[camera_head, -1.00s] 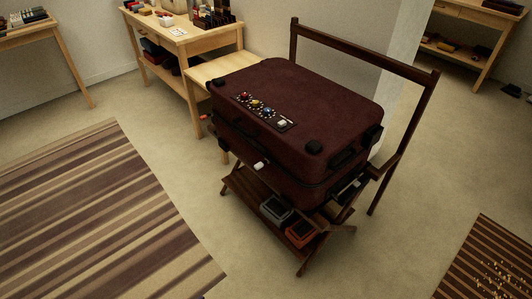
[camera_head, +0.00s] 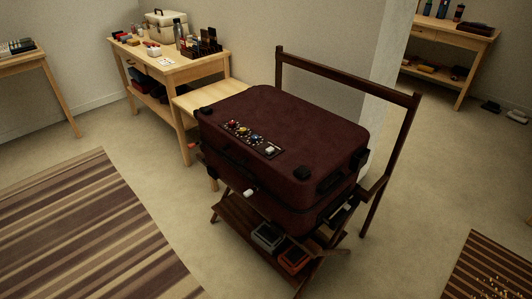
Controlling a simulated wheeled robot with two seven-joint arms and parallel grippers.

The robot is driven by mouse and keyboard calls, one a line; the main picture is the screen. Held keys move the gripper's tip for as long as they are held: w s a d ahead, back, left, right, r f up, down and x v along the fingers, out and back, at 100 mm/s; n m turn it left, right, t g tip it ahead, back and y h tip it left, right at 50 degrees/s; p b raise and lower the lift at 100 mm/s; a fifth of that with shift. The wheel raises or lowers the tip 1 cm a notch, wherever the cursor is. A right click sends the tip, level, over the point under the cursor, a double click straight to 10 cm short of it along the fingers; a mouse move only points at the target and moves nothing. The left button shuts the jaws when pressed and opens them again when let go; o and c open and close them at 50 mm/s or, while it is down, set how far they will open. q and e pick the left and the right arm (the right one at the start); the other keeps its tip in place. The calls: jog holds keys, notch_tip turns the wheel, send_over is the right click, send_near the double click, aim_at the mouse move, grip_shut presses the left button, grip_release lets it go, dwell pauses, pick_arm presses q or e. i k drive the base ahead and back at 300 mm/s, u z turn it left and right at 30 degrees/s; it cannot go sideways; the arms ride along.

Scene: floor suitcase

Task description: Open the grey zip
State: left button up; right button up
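A dark maroon suitcase (camera_head: 285,130) lies flat and closed on a dark wooden luggage stand (camera_head: 375,190). A panel with coloured knobs (camera_head: 247,135) sits on its lid near the front edge. A small white piece (camera_head: 250,192) shows on its front side, low at the seam; I cannot tell if it is a zip pull. No grey zip can be told apart with certainty. Neither of my grippers is in view.
A wooden table (camera_head: 180,62) with a beige case (camera_head: 166,25) and several small items stands behind left. Boxes (camera_head: 268,236) sit on the stand's lower shelf. A striped rug (camera_head: 90,225) covers the floor at left. Open floor (camera_head: 420,170) lies to the right.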

aim_at(249, 192)
jog(key=z, duration=0.3)
jog(key=k, duration=0.2)
jog(key=u, duration=0.1)
jog(key=i, duration=0.75)
jog(key=z, duration=0.55)
